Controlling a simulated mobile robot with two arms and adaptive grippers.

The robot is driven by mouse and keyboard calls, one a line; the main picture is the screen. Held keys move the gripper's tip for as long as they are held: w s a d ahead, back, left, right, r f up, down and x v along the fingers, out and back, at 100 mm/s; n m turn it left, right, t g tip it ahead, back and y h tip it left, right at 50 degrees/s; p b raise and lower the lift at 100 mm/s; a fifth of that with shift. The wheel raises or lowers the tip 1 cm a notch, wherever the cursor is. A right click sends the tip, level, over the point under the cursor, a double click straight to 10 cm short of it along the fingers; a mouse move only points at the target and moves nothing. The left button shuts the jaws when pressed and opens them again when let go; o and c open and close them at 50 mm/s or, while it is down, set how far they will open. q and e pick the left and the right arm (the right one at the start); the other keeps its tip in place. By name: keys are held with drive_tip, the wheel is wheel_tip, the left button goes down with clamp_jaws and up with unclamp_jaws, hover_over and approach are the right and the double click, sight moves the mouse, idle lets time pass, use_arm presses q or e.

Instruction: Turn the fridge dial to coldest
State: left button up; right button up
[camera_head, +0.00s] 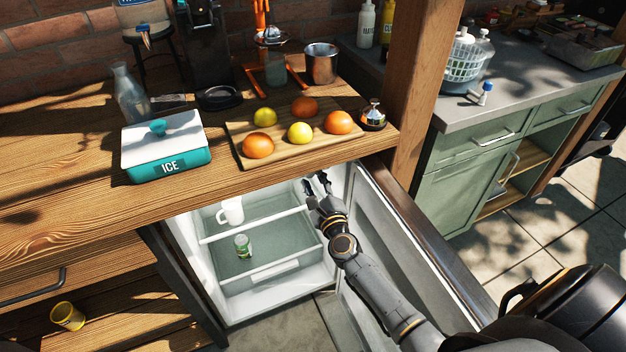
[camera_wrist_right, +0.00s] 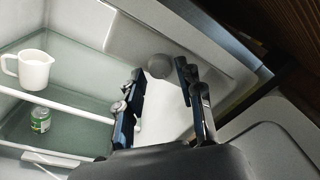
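The fridge (camera_head: 262,307) stands open under the wooden counter. Its dial (camera_wrist_right: 159,66) is a small grey round knob on the upper inner side wall, seen in the right wrist view. In the head view I cannot make the dial out. My right gripper (camera_head: 318,186) reaches into the upper right of the fridge opening. In the right wrist view its two fingers (camera_wrist_right: 162,80) are apart, and the dial shows in the gap beyond them. The gripper looks empty, and I see no contact with the dial. Its markings are too small to read. My left gripper is not in view.
A white mug (camera_head: 231,211) and a green can (camera_head: 243,246) stand on the fridge shelves. The open fridge door (camera_head: 392,235) is close to the right of my arm. The counter edge (camera_head: 290,181) is just above the gripper.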

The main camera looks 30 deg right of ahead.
drive_tip(key=shift+w, duration=0.35)
clamp_jaws()
drive_tip(key=m+p, duration=0.1)
drive_tip(key=m, duration=0.4)
drive_tip(key=shift+r+g, duration=0.15)
drive_tip(key=shift+g, duration=0.15)
drive_tip(key=shift+m+p, duration=0.5)
drive_tip(key=shift+m, duration=0.7)
drive_tip(key=shift+m+y+p, duration=0.4)
drive_tip(key=shift+m+p, duration=0.4)
drive_tip(key=shift+m, duration=0.9)
